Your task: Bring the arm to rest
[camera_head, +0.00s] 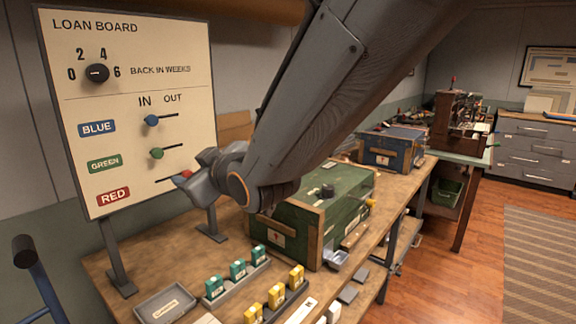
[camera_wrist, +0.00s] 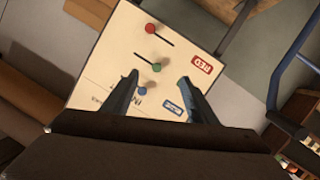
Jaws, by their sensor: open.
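My gripper (camera_wrist: 158,85) is open in the wrist view, its two dark fingers apart in front of the loan board (camera_wrist: 115,60), with nothing held between them. The blue knob (camera_wrist: 142,91) shows between the fingers near the left one; I cannot tell whether they touch. In the head view my arm reaches across the picture to the board (camera_head: 135,55), its end beside the red slider. The blue knob (camera_head: 151,120) and green knob (camera_head: 156,153) sit at the left of their slots. The red knob (camera_head: 187,174) is at the right of its slot, partly hidden by my gripper.
A green case (camera_head: 335,205) stands on the bench below my arm, with a blue case (camera_head: 392,148) behind. Small teal and yellow boxes (camera_head: 238,270) stand in racks in front, beside a grey tray (camera_head: 166,303). Open wooden floor (camera_head: 445,265) lies at the right.

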